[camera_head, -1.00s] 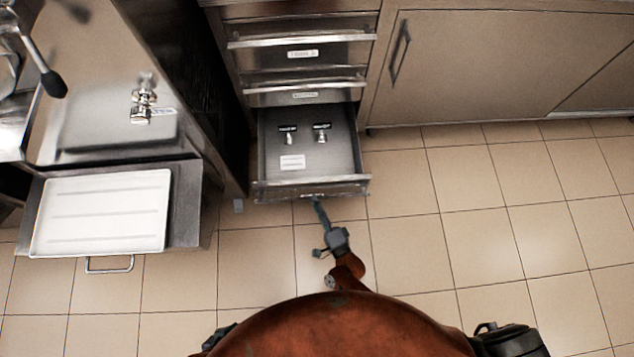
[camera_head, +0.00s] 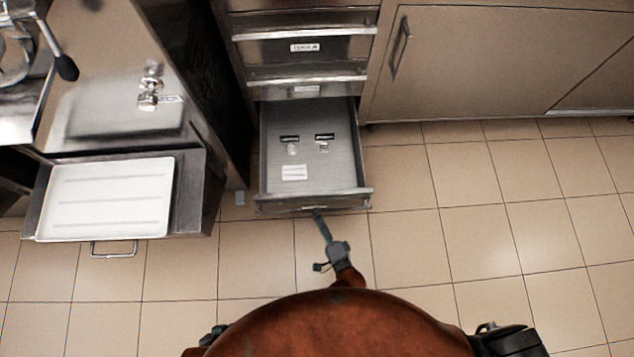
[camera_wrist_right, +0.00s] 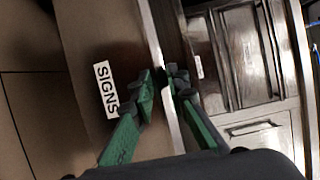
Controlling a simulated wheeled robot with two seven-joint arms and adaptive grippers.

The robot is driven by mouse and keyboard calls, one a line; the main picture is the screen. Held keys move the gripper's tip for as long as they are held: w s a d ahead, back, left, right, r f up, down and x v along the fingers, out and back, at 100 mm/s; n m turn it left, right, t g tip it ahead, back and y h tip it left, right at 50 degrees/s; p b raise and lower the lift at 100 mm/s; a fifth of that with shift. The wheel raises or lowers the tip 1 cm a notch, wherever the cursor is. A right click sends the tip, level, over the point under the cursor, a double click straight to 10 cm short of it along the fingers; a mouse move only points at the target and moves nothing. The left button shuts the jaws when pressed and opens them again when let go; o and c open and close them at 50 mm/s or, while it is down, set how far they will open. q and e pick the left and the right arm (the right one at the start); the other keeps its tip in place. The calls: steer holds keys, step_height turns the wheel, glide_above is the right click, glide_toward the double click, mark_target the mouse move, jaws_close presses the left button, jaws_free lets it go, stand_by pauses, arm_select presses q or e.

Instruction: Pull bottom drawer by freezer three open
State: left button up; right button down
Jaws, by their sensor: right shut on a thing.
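The bottom drawer (camera_head: 311,175) of the metal drawer stack stands well open in the head view. Two small items with dark labels and a white card lie on its floor. My right gripper (camera_head: 318,214) is at the middle of the drawer's front edge, reached from below. In the right wrist view the green fingers of the gripper (camera_wrist_right: 166,90) are shut on the drawer's long handle (camera_wrist_right: 160,60), next to a label reading SIGNS (camera_wrist_right: 106,89). My left gripper is not in view.
Closed drawers (camera_head: 304,47) stand above the open one. A freezer (camera_head: 120,90) with a white tray (camera_head: 105,198) on a front shelf is at the left. A closed cabinet (camera_head: 480,60) is at the right. Tiled floor (camera_head: 480,200) is free at the right.

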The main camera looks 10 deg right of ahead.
steer(key=shift+d, duration=0.15)
steer(key=c, duration=2)
jaws_free()
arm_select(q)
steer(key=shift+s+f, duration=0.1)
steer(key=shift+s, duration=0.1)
arm_select(e)
steer(key=shift+o, duration=0.6)
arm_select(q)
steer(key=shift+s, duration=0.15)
